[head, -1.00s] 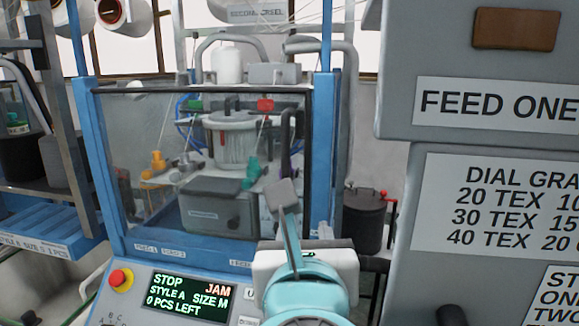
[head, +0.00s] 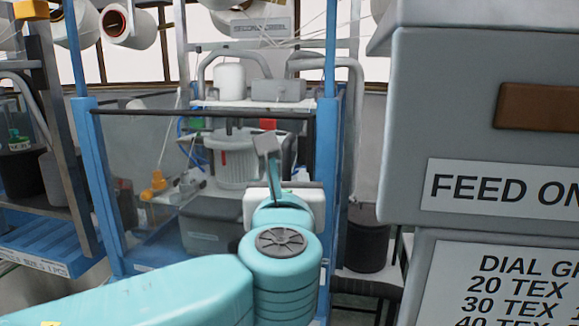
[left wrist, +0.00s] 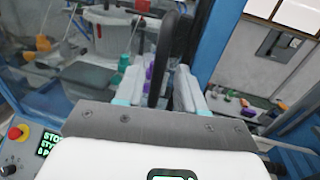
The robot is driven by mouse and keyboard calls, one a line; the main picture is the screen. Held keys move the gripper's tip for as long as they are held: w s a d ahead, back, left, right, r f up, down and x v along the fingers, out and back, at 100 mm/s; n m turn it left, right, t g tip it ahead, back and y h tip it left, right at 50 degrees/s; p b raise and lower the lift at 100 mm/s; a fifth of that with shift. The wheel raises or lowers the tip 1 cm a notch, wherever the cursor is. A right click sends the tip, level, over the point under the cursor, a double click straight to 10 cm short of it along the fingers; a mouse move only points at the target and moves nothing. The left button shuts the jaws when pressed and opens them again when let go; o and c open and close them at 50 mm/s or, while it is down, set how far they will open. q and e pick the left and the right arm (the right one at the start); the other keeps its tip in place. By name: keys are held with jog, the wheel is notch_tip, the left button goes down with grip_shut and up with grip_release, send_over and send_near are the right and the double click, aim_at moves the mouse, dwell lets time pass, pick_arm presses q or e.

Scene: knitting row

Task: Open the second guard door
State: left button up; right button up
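The guard door (head: 150,190) is a clear panel with a dark top edge, set between blue posts, and looks shut. Its dark upright handle (left wrist: 161,60) shows in the left wrist view. My left gripper (left wrist: 157,88) is open there, with one pale finger on each side of the handle and visible space beside it. In the head view my left gripper (head: 270,160) is in front of the door's right part and hides most of the handle. I cannot tell whether the fingers touch it. My right gripper is in neither view.
A grey cabinet with signs (head: 480,130) stands close on the right. A black bin (head: 366,240) is right of the machine. A rack with a blue tray (head: 45,245) is at left. The red stop button (left wrist: 15,133) and display (left wrist: 46,145) are low beside my gripper.

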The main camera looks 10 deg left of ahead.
aim_at(286, 176)
pick_arm(q)
jog(key=w, duration=0.3)
jog(key=shift+w+a, duration=0.15)
jog(key=shift+a, duration=0.2)
jog(key=shift+s, duration=0.2)
grip_shut()
jog(key=shift+s+f, duration=0.1)
jog(key=shift+s, duration=0.05)
